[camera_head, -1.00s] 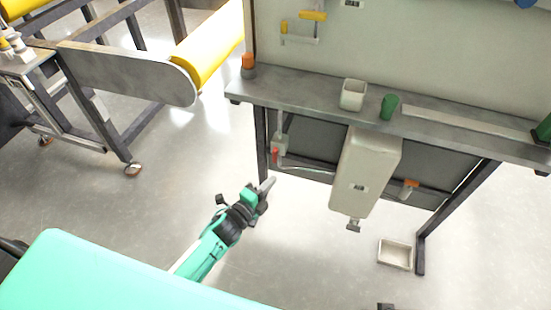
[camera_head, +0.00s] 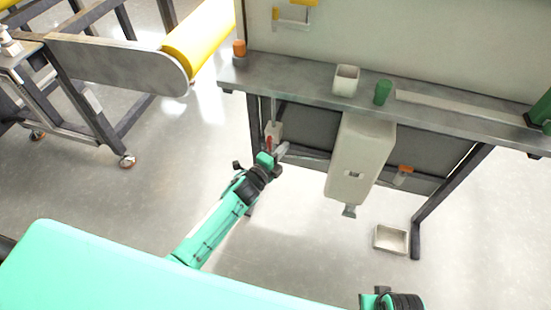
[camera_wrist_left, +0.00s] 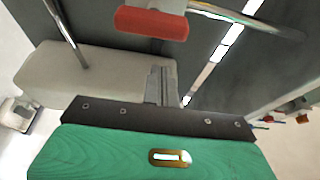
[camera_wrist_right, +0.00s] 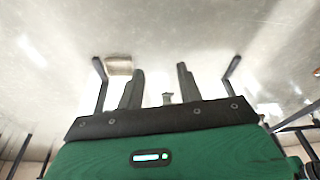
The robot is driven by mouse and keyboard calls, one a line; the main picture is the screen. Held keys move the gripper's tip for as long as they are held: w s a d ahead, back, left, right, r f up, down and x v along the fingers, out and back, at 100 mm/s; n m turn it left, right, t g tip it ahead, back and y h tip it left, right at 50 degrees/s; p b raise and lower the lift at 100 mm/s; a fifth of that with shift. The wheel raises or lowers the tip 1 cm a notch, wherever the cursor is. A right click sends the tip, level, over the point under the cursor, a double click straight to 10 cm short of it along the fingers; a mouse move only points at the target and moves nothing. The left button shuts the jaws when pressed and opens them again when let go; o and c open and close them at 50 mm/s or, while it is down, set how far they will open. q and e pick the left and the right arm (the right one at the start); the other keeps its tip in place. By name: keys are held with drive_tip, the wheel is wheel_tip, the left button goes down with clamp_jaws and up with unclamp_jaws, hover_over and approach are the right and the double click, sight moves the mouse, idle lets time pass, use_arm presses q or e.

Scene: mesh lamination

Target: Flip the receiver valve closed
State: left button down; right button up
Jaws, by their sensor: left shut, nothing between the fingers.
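A red lever handle (camera_head: 268,143) sits by a small pale box (camera_head: 274,130) under the left end of the bench; I take it for the receiver valve.
A large white tank (camera_head: 360,160) hangs right of the valve. A pale tray (camera_head: 391,239) lies on the floor. A conveyor (camera_head: 120,65) stands left.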

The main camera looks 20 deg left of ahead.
sight(269, 144)
use_arm(q)
drive_tip(key=a, duration=0.3)
drive_tip(key=shift+a, duration=0.35)
use_arm(e)
drive_tip(key=shift+s+f, duration=0.2)
drive_tip(key=shift+f, duration=0.5)
use_arm(q)
drive_tip(key=shift+f, duration=0.1)
use_arm(e)
drive_tip(key=shift+w+r, duration=0.1)
drive_tip(key=shift+r, duration=0.05)
use_arm(q)
drive_tip(key=shift+n, duration=0.4)
use_arm(e)
drive_tip(key=shift+w+a+r, duration=0.1)
drive_tip(key=shift+r, duration=0.35)
